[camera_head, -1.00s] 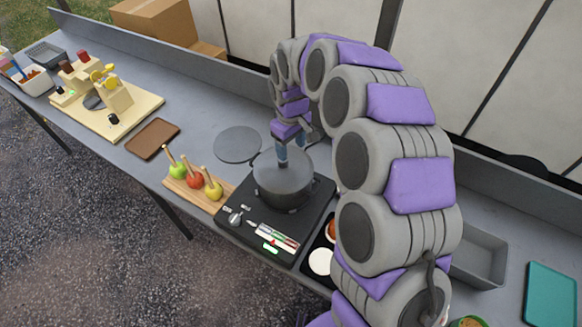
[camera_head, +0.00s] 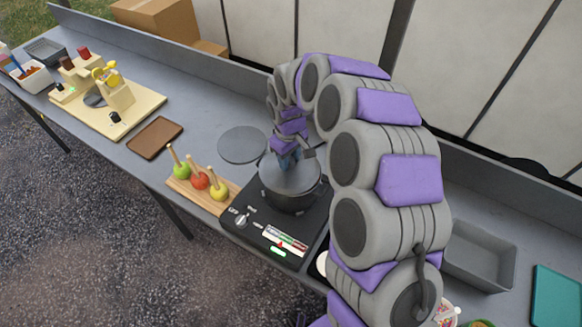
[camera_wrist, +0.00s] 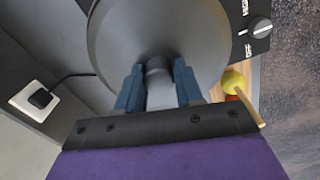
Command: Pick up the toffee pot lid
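The toffee pot (camera_head: 288,201) stands on the black hob. Its grey round lid (camera_head: 305,179) lies on top; it also fills the upper middle of the wrist view (camera_wrist: 120,35). My gripper (camera_head: 288,163) points down at the middle of the lid. In the wrist view, the two blue fingers of my gripper (camera_wrist: 158,72) stand apart, one on each side of the lid's grey knob (camera_wrist: 158,68). Narrow gaps seem to show beside the knob, so no firm grip is visible. The knob is mostly hidden in the head view.
The hob (camera_head: 240,216) has a dial and a lit coloured gauge in front. A board of toffee apples (camera_head: 200,183) stands close on the left. A flat grey disc (camera_head: 242,144) lies behind it on the bare counter. A grey tray (camera_head: 480,252) is at right.

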